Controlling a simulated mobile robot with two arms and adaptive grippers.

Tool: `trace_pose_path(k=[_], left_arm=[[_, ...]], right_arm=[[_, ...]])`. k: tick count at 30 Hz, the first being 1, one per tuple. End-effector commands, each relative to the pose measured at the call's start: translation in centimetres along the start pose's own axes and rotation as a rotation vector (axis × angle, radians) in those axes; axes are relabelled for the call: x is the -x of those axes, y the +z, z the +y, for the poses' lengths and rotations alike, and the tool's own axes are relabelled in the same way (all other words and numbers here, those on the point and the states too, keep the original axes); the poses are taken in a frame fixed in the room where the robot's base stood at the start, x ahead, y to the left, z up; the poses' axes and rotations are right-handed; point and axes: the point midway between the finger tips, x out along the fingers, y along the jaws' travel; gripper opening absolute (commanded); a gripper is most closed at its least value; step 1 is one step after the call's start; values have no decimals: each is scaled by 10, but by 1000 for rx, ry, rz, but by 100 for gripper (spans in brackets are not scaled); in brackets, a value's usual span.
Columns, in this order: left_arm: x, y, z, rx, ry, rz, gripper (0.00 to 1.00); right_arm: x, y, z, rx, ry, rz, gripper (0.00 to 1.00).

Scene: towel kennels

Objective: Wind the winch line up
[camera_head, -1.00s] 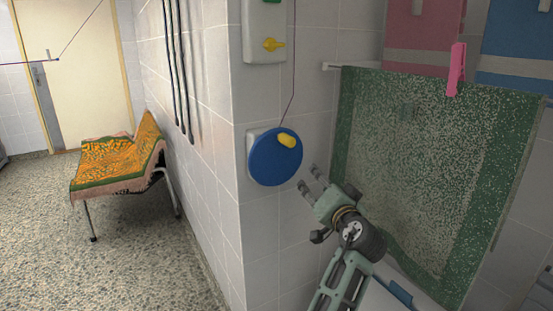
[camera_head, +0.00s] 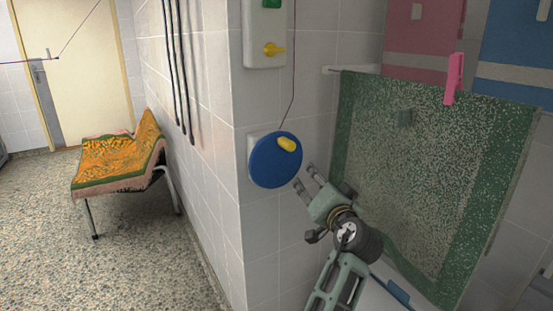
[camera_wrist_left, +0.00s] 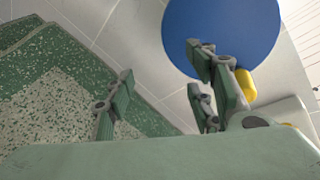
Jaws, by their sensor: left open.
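The winch is a blue disc (camera_head: 268,168) on the white tiled wall near the corner, with a yellow knob (camera_head: 287,144) at its upper right. A thin dark line (camera_head: 292,75) runs up from it. My left gripper (camera_head: 303,177) is open and empty just right of the disc, its fingers pointing up and left. In the left wrist view the disc (camera_wrist_left: 222,25) is at the top, beyond the fingers of the left gripper (camera_wrist_left: 162,82). The knob (camera_wrist_left: 247,84) is partly hidden behind the right-hand fingers. My right gripper is not in view.
A green speckled towel (camera_head: 430,180) hangs at the right, close to my left arm, with a pink clip (camera_head: 453,78) on it. A white box (camera_head: 264,30) with a yellow lever is above the winch. A towel-covered seat (camera_head: 120,160) stands left.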

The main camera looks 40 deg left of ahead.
Motion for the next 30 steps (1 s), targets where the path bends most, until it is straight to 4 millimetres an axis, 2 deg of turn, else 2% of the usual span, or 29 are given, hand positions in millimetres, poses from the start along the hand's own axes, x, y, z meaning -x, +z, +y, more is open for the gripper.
trace_pose_path(k=[1, 3, 21, 25, 30], left_arm=[[1, -4, -6, 0, 0, 0, 50], [4, -10, -19, 0, -1, -1, 50], [25, -38, -101, 0, 1, -1, 50], [28, -39, -110, 0, 3, -2, 50], [30, -36, -108, -1, 8, -4, 50]], right_arm=[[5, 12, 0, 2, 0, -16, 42], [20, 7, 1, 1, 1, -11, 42], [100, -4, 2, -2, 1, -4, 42], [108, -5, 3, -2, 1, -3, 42], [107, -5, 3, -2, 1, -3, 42]])
